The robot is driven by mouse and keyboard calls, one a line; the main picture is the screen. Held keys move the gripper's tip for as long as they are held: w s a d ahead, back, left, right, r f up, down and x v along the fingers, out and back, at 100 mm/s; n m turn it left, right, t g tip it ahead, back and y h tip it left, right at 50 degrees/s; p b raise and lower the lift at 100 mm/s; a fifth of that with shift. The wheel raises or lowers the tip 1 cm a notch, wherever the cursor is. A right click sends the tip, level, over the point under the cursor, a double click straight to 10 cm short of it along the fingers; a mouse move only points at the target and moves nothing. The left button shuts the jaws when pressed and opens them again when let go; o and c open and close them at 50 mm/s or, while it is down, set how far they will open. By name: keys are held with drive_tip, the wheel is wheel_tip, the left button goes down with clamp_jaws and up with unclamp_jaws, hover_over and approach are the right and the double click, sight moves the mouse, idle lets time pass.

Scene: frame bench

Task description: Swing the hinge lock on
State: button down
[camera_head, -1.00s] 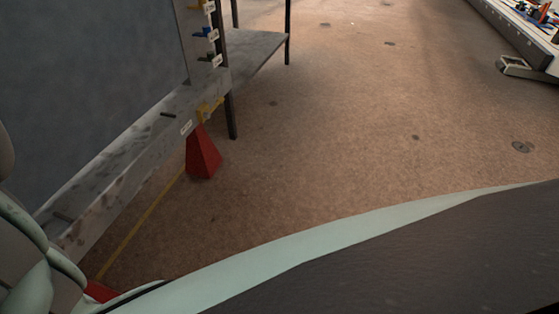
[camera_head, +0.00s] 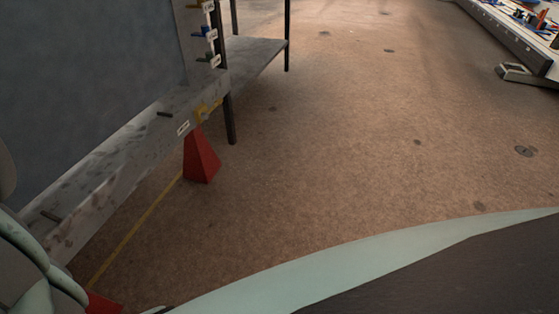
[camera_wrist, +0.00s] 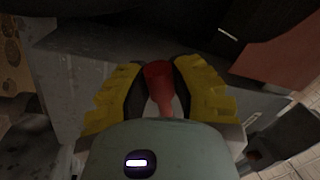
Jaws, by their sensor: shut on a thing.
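In the wrist view my gripper (camera_wrist: 160,92) has its two yellow fingers closed on the sides of a red handle (camera_wrist: 158,75). The red handle narrows toward the gripper's palm. I cannot tell whether it is part of the hinge lock. In the head view, a grey frame (camera_head: 130,148) on the left carries a yellow part (camera_head: 207,109) at its lower corner. Blue and other small coloured levers (camera_head: 203,36) with white tags sit on its upright. My gripper is outside the head view.
Red wedge-shaped stands (camera_head: 201,158) sit on the floor under the frame. A dark-legged shelf (camera_head: 255,55) stands behind. A bench (camera_head: 510,37) with coloured items is at upper right. The brown floor (camera_head: 340,130) between is open.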

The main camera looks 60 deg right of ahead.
drive_tip(key=shift+s+a+r+m+t+h+b, duration=0.15)
drive_tip(key=shift+a+r+m+h+b, duration=0.15)
drive_tip(key=shift+r+m, duration=0.6)
drive_tip(key=shift+w+a+r+m+t+h+b, duration=0.15)
drive_tip(key=shift+r+m+b, duration=0.3)
drive_tip(key=shift+m, duration=0.75)
drive_tip(key=shift+s+r, duration=0.1)
drive_tip(key=shift+r, duration=0.15)
drive_tip(key=c, duration=0.8)
unclamp_jaws()
drive_tip(key=shift+f, duration=0.1)
drive_tip(key=v, duration=1.2)
drive_tip(key=shift+s, duration=0.1)
